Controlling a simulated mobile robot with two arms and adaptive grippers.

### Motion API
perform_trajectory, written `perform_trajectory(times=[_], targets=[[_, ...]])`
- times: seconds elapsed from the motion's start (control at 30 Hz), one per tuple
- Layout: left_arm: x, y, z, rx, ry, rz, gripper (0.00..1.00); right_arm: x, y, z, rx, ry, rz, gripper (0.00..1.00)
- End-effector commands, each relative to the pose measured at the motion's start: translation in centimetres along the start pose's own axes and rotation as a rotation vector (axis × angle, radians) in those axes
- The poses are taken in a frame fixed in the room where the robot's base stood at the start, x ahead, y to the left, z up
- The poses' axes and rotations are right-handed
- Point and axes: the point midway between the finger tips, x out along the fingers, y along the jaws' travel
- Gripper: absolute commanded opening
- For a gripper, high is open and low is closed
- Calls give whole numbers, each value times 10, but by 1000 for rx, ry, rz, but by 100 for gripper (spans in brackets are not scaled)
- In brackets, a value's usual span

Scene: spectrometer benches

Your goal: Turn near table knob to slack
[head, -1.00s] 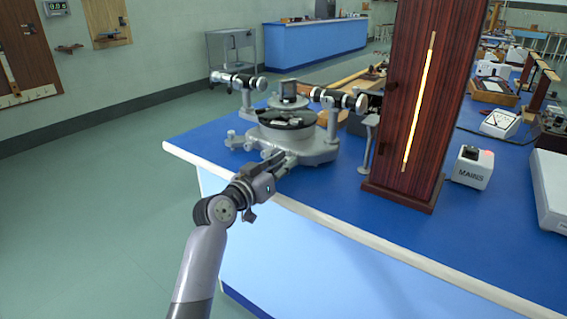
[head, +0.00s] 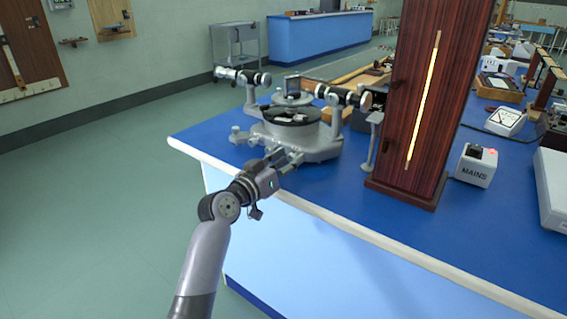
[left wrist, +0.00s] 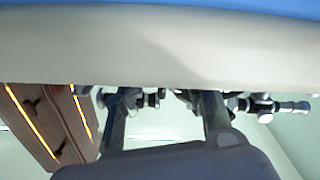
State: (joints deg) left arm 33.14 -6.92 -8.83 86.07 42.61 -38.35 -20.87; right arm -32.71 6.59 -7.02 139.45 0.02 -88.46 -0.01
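The grey spectrometer (head: 318,148) stands on the blue bench near its left corner, with a round dark table, a small dark block on top and two horizontal tubes. My left gripper (head: 287,157) is at the front of its base, over the bench's front edge. In the left wrist view the two dark fingers (left wrist: 166,118) stand apart with a gap between them, so it is open. Spectrometer parts (left wrist: 265,107) show beyond the fingers there. I cannot pick out the near table knob, and contact is unclear. My right gripper is not in view.
A tall wooden lamp housing (head: 432,95) with a glowing slit stands right of the spectrometer. A white MAINS box (head: 477,166) is beside it. The pale bench edge (head: 340,222) runs below the gripper. Floor on the left is clear.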

Motion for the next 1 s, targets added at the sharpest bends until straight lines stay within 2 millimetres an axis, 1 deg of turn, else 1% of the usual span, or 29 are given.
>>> perform_trajectory(times=[0.17, 0.27, 0.5, 0.6, 0.7, 0.83, 1.0], targets=[[-14, -1, 1, 1, -1, -2, 39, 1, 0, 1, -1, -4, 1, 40], [-30, -1, 1, 3, -1, -2, 39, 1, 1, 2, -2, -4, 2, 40], [-80, -1, 1, 4, -2, -3, 39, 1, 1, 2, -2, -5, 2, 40], [-97, -1, 1, 3, -2, -2, 39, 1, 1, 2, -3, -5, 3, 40], [-110, -1, 1, 2, -1, -2, 39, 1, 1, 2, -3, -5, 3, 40], [-118, 0, 1, 0, -1, -1, 39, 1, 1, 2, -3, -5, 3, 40], [-120, 0, 0, 0, 0, 0, 39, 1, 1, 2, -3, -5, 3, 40]])
